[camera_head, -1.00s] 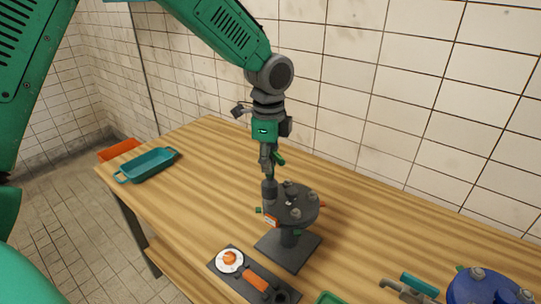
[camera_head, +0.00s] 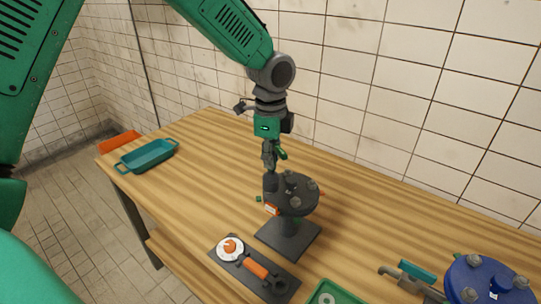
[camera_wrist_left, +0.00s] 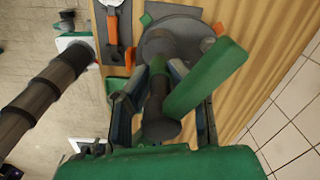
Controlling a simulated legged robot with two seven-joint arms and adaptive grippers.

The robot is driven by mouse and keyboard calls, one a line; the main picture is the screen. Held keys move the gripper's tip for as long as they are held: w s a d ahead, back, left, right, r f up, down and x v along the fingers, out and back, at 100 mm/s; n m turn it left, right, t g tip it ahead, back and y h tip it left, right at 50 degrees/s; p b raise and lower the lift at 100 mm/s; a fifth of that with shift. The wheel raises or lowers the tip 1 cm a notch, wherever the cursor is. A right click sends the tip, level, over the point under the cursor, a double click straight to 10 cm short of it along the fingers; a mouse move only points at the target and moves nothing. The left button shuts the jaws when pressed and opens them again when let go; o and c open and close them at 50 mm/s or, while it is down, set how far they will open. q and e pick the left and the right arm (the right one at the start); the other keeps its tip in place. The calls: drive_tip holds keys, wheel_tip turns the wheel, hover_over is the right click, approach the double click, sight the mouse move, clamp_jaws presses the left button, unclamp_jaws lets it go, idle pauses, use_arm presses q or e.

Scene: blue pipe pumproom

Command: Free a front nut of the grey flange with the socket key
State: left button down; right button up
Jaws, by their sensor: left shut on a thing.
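The grey flange (camera_head: 292,201) stands on a square-footed post on the wooden table, with several nuts on its top. My left gripper (camera_head: 269,160) is above the flange's left side, pointing down. It is shut on the socket key (camera_head: 270,182), a dark shaft with a green handle (camera_wrist_left: 208,78). The key stands about upright, its lower end at the flange's front-left rim. In the left wrist view the key's dark shaft (camera_wrist_left: 157,95) lies between the fingers, over the flange (camera_wrist_left: 175,42). Whether the socket sits fully on a nut is hidden. My right gripper is out of view.
A dark tool board (camera_head: 230,261) with an orange-handled wrench (camera_head: 256,269) lies in front of the flange. A green tray (camera_head: 332,293), a blue flange (camera_head: 487,284) and a teal-handled tool (camera_head: 415,273) are at right. A teal tray (camera_head: 147,156) sits at far left.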

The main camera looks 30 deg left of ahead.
use_arm(q)
drive_tip(key=shift+s+f, duration=0.35)
drive_tip(key=shift+f, duration=0.8)
drive_tip(key=shift+r, duration=0.1)
drive_tip(key=shift+w+a+r+p, duration=0.1)
drive_tip(key=shift+w+r+p, duration=0.05)
drive_tip(key=shift+p, duration=0.2)
drive_tip(key=shift+w, duration=0.15)
drive_tip(key=shift+a, duration=0.1)
drive_tip(key=shift+f, duration=0.45)
idle(0.4)
drive_tip(key=shift+w+r, duration=0.1)
